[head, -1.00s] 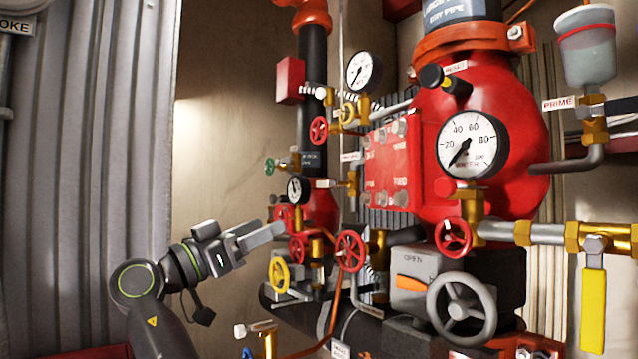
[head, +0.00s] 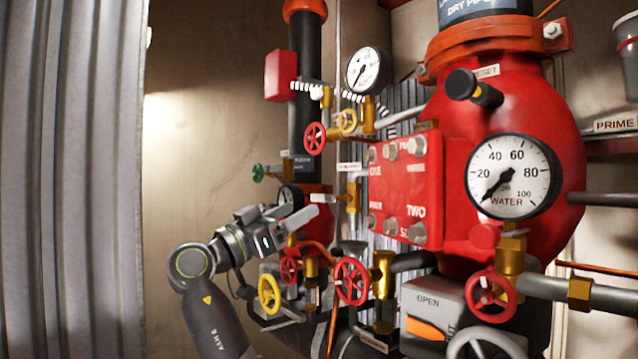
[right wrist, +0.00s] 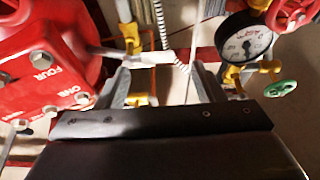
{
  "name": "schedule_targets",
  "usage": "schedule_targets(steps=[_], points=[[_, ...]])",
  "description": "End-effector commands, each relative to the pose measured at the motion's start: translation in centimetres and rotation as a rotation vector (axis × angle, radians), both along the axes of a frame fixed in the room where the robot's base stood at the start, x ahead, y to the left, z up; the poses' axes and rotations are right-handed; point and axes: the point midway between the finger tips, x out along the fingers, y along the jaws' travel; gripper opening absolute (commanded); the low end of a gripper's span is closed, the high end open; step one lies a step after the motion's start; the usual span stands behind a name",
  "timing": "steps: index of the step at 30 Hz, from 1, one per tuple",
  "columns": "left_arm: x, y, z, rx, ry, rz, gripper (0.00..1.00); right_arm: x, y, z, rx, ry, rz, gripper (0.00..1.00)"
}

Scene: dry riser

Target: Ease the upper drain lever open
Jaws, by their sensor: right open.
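My right gripper (head: 293,214) is open and empty in the head view, left of the red valve body, in front of the small gauge. In the right wrist view its two fingers (right wrist: 165,82) stand apart at left and right. A brass valve (head: 353,192) with a pale lever-like piece pointing left stands just right of the fingertips. A pale bar by brass fittings (right wrist: 150,57) lies between and beyond the fingers in the right wrist view; I see no contact. No readable label names the upper drain lever, so I cannot tell which it is. My left gripper is out of view.
Handwheels crowd below the gripper: yellow (head: 269,294) and red (head: 351,281). A green one (head: 258,172) is above left. The red bolted cover (head: 405,185) and water gauge (head: 513,176) stand right. Clear wall (head: 200,130) lies upper left.

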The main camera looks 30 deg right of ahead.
Motion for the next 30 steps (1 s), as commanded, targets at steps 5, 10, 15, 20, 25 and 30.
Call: schedule_targets(steps=[5, 10, 15, 20, 25, 30], points=[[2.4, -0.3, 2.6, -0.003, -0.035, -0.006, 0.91, 0.2, -3.1, 1.8, -0.001, -0.001, -0.003, 0.62], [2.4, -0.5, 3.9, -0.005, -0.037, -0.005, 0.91, 0.4, -5.0, 2.4, -0.001, 0.000, -0.001, 0.62], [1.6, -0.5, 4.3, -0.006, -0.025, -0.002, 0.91, 0.5, -6.1, 2.7, -0.001, -0.002, 0.001, 0.62], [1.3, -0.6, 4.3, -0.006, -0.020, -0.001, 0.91, 0.5, -6.3, 2.7, 0.000, -0.001, 0.002, 0.62], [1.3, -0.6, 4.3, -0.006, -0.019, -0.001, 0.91, 0.5, -6.3, 2.6, 0.000, -0.001, 0.002, 0.62], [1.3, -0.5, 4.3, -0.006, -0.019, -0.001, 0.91, 0.5, -6.3, 2.6, 0.000, -0.001, 0.002, 0.41]])
